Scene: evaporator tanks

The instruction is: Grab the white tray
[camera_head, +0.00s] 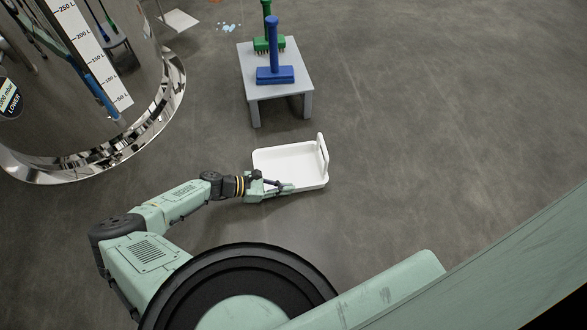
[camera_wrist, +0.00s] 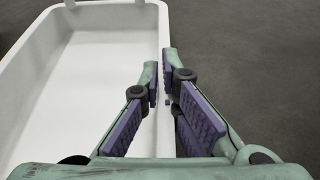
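The white tray (camera_head: 290,158) is a shallow rectangular tray with an upright handle at its right end. It appears to rest flat on the grey floor in the head view. My gripper (camera_head: 287,187) is at the tray's near long side. In the wrist view the tray (camera_wrist: 88,75) fills the left half. My gripper (camera_wrist: 161,80) has one finger inside the tray and the other outside, nearly together with the thin side wall between them. The gripper looks shut on that wall. The contact itself is partly hidden by the fingers.
A small grey table (camera_head: 277,88) stands behind the tray, holding a blue brush (camera_head: 275,75) and a green brush (camera_head: 268,44). A shiny metal tank (camera_head: 150,115) with a litre scale stands at the left. The floor to the right is clear.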

